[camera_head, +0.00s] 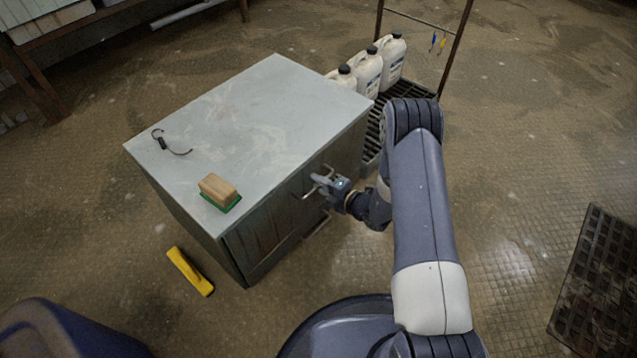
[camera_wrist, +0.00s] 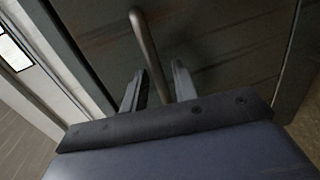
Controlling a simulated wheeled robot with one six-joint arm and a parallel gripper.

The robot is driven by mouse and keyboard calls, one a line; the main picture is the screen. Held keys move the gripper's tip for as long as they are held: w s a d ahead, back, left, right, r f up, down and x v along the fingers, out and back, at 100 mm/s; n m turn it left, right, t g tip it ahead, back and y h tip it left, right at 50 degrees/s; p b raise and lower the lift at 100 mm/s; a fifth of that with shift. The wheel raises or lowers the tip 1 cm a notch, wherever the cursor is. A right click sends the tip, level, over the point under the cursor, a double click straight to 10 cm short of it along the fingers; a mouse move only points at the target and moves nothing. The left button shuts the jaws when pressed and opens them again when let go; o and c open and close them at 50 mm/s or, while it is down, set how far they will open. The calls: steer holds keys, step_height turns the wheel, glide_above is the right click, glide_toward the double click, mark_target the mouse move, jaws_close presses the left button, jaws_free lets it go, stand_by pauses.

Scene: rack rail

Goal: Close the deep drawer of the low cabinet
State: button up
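The low cabinet (camera_head: 255,120) has a pale, scuffed top and a dark front facing lower right. My gripper (camera_head: 326,187) is at the upper part of that front, beside a thin metal handle (camera_head: 308,190). In the wrist view, a bar handle (camera_wrist: 147,45) on a dark front panel (camera_wrist: 220,40) runs down between the two fingertips (camera_wrist: 160,82). The fingers stand apart with some space beside the bar, so the gripper looks open around it. A pale bar or edge (camera_head: 317,229) shows lower on the front. My arm hides part of the front, and I cannot tell how far any drawer is out.
A wooden-backed brush (camera_head: 219,192) and a dark hooked item (camera_head: 170,145) lie on the cabinet top. A yellow tool (camera_head: 190,271) lies on the floor. White jugs (camera_head: 367,72) stand on a slatted rack behind. A dark grate (camera_head: 605,285) lies at right. Floor between is clear.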

steer(key=p+v, duration=0.2)
steer(key=v, duration=0.8)
steer(key=b+x, duration=0.3)
steer(key=x, duration=0.8)
steer(key=shift+f+p+v, duration=0.25)
steer(key=shift+p+v, duration=0.15)
steer(key=shift+v, duration=0.75)
steer(key=shift+f+p+v, duration=0.25)
steer(key=shift+p+v, duration=0.15)
steer(key=shift+v, duration=0.75)
steer(key=shift+s, duration=0.1)
